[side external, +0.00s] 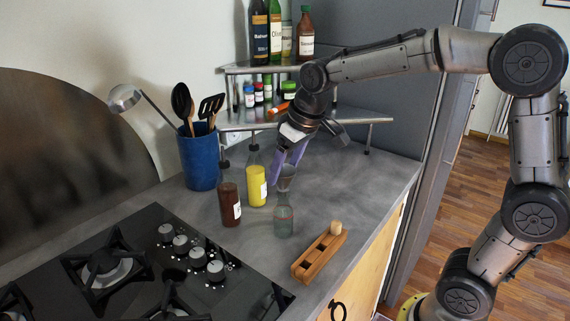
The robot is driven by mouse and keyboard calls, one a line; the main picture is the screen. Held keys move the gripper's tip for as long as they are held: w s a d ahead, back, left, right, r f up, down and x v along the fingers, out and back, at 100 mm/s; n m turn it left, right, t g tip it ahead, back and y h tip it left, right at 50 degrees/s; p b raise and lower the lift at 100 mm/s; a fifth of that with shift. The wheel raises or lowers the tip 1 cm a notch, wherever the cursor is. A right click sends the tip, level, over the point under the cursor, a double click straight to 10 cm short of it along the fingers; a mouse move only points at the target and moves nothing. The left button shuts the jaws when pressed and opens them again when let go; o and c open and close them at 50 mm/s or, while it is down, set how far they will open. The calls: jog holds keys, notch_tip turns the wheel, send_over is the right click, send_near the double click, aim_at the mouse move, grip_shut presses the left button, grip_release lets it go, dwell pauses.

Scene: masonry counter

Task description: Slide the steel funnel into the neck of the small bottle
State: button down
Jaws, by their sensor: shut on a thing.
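The small bottle (284,218) is clear, greenish glass and stands upright on the grey counter. The steel funnel (288,172) is a small grey cone directly above the bottle's mouth. My gripper (282,174) reaches down from the upper right, and its purple fingers are shut on the funnel, partly hiding it. The funnel's lower end is at the bottle's neck. I cannot tell whether its spout is inside the neck or just over it.
A dark red sauce bottle (230,203) and a yellow sauce bottle (256,182) stand close on the left. A wooden rack (312,262) with a cork (336,227) lies at right front. A blue utensil crock (197,158), shelf (345,121) and gas hob (150,262) surround the area.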

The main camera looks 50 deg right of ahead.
jog(key=shift+f, duration=0.4)
grip_release()
jog(key=v, duration=1.3)
jog(key=shift+s+r, duration=0.2)
jog(key=shift+r, duration=0.15)
jog(key=s+f, duration=0.6)
jog(key=s, duration=0.3)
jog(key=s+a+f+t, duration=0.1)
jog(key=s+f, duration=0.5)
jog(key=s, duration=0.3)
jog(key=shift+f+t, duration=0.3)
